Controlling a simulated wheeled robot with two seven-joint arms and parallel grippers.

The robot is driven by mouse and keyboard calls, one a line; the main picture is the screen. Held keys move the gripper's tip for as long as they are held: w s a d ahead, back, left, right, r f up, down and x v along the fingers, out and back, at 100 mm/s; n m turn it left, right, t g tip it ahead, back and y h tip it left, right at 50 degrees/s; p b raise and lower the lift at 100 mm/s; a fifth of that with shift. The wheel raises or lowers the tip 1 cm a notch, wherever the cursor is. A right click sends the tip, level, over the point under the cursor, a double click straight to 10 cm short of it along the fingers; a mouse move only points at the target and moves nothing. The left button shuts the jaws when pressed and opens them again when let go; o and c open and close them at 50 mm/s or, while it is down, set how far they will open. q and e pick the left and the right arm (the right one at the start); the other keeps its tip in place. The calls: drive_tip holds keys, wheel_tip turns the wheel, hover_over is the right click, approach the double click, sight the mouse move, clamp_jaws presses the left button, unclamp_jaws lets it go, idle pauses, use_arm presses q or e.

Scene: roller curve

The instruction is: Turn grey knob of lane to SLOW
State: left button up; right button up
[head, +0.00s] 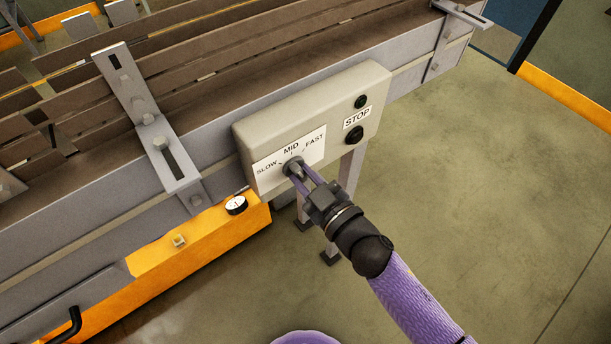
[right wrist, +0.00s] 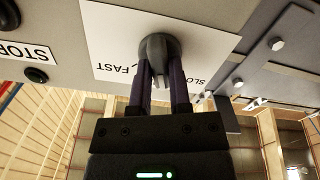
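The grey knob (head: 293,166) sits on a white label plate on the beige control box (head: 349,98) at the conveyor's side. The plate reads SLOW at left, MID at top and FAST at right. My right gripper (head: 300,174) reaches the knob from the lower right. In the right wrist view the knob (right wrist: 156,58) sits between the two purple fingers (right wrist: 158,88), which appear closed against its sides. The knob's pointer is partly hidden, so its exact setting is hard to read. My left gripper is not in view.
Two black buttons (head: 354,134) with a STOP label (head: 357,117) are on the box right of the knob. A grey bracket (head: 150,125) stands on the conveyor to the left. The floor at right is clear.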

clamp_jaws()
drive_tip(key=n, duration=0.5)
drive_tip(key=o, duration=0.6)
unclamp_jaws()
drive_tip(key=shift+o, duration=0.2)
drive_tip(key=v, duration=1)
drive_tip(key=shift+p, duration=0.4)
